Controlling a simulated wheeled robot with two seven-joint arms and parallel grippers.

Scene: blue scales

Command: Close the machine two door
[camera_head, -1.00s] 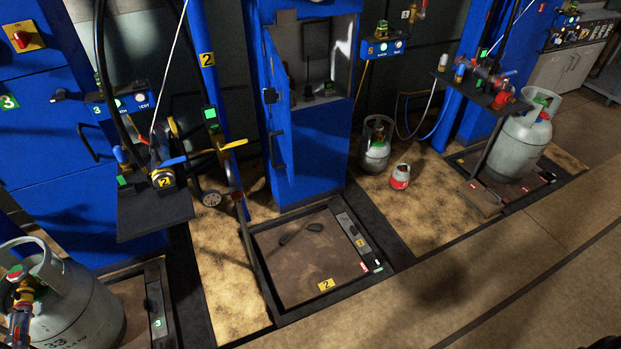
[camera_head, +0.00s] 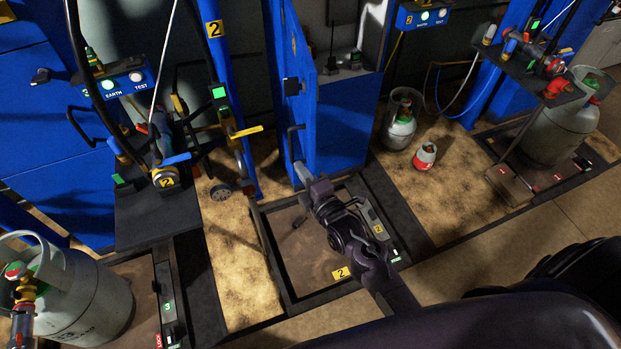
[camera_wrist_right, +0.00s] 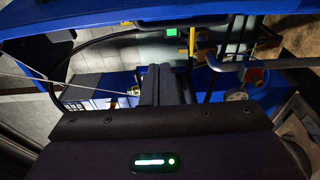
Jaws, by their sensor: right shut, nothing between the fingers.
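The blue door (camera_head: 307,118) of the machine two cabinet stands open, swung out toward me, with a dark latch plate and a dark handle (camera_head: 292,143) on it. My left gripper is not in view.
A framed scale platform (camera_head: 290,262) marked 2 lies under my right arm. A shelf with valves (camera_head: 155,215) stands left of the door. A grey cylinder (camera_head: 398,125) and a small red-and-white one (camera_head: 425,156) stand right. A large cylinder (camera_head: 75,300) is at lower left.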

